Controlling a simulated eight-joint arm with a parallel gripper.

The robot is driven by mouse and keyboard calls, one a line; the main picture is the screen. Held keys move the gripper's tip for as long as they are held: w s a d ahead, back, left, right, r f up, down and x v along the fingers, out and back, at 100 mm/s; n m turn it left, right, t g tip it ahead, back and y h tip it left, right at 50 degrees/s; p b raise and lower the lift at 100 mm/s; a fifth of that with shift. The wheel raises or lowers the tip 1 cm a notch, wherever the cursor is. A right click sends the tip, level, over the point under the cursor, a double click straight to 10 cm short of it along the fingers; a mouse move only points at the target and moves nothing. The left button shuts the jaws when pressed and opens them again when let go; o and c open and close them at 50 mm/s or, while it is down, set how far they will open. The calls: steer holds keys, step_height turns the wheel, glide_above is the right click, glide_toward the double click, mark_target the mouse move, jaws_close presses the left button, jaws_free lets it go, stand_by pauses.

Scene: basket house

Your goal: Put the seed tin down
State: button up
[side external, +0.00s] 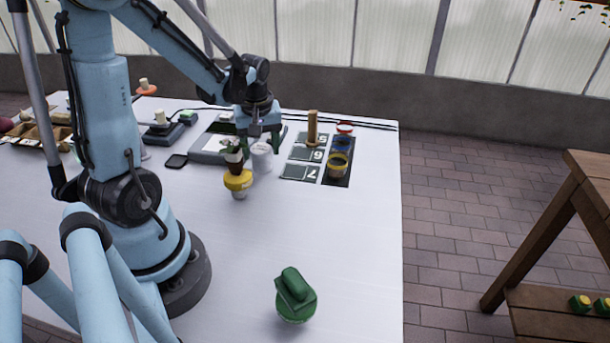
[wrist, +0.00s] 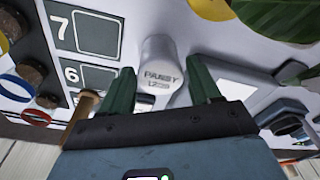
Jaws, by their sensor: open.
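The seed tin (side external: 262,158) is a small pale grey-white cylinder. It stands upright at the far part of the white table (side external: 345,230), between a grey flat device and the numbered cards. In the wrist view the tin (wrist: 160,75) shows lettering on its lid that looks like "PANSY". My gripper (side external: 259,142) is open above the tin, with its green fingers on either side of it. In the wrist view the gripper (wrist: 161,88) shows a gap between each finger and the tin.
A yellow pot (side external: 238,182) with a plant stands close in front of the tin. Right are number cards (side external: 301,172), a wooden peg (side external: 312,127) and a dark strip with color-ringed cups (side external: 338,163). A green object (side external: 295,297) sits in front. The table's middle is clear.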

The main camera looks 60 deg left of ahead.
mark_target(261, 152)
step_height(261, 152, up, 10)
steer(key=d, duration=0.1)
steer(key=d+m+t+h, duration=0.1)
steer(key=d+m+t, duration=0.5)
steer(key=d+m, duration=0.8)
steer(key=d, duration=0.3)
steer(key=shift+w+d+r+t, duration=0.15)
steer(key=shift+w+r+t, duration=0.1)
steer(key=shift+w+t, duration=0.15)
